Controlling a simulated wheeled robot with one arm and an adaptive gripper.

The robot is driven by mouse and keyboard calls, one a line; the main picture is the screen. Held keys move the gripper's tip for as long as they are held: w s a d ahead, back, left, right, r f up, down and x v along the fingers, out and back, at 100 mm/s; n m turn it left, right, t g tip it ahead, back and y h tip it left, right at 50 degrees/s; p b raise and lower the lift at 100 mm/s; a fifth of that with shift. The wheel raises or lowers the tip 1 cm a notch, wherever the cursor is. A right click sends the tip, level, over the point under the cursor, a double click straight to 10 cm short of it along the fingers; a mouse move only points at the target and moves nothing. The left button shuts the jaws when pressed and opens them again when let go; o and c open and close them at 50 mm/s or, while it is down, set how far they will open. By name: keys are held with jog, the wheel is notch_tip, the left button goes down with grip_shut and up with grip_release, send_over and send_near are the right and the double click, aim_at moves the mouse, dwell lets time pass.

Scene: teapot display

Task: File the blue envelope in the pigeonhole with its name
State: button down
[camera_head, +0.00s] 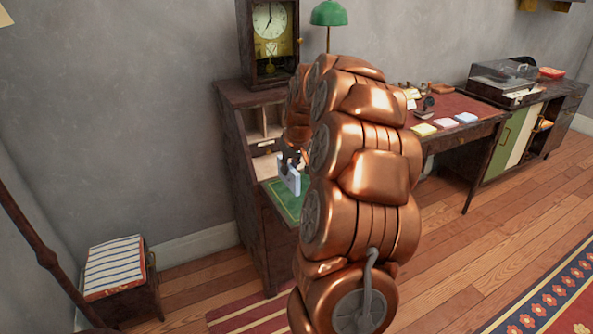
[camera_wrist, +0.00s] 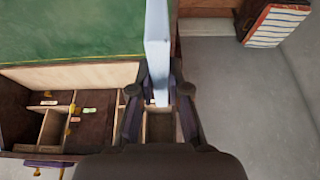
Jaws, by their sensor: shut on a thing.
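My gripper (camera_wrist: 160,93) is shut on a pale blue envelope (camera_wrist: 157,45), which shows edge-on between the fingers in the wrist view. In the head view the envelope (camera_head: 290,180) stands upright above the green desk surface (camera_head: 285,203), and my gripper (camera_head: 298,160) is partly hidden by my arm. The pigeonholes (camera_head: 257,122) are in the dark wooden desk behind it. In the wrist view the pigeonholes (camera_wrist: 55,130) carry small labels (camera_wrist: 89,112) too small to read. An empty-looking compartment (camera_wrist: 160,127) lies beyond the envelope's lower end.
A clock (camera_head: 270,38) stands on top of the desk. A striped-top stool (camera_head: 115,268) stands at left. The desk's side wall is close to the pigeonholes.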

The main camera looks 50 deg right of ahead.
jog(key=shift+s+d+f+b, duration=0.15)
jog(key=shift+f+b, duration=0.1)
jog(key=shift+f, duration=1.2)
jog(key=shift+s+d+f+b, duration=0.1)
jog(key=shift+d+f+b, duration=0.1)
jog(key=shift+f, duration=1.25)
jog(key=shift+s+d+f+b, duration=0.15)
jog(key=shift+f+b, duration=0.1)
jog(key=shift+f, duration=1.2)
jog(key=c, duration=1.1)
grip_release()
jog(key=shift+a, duration=0.1)
jog(key=shift+o, duration=0.2)
jog(key=v, duration=1.2)
jog(key=shift+r, duration=0.1)
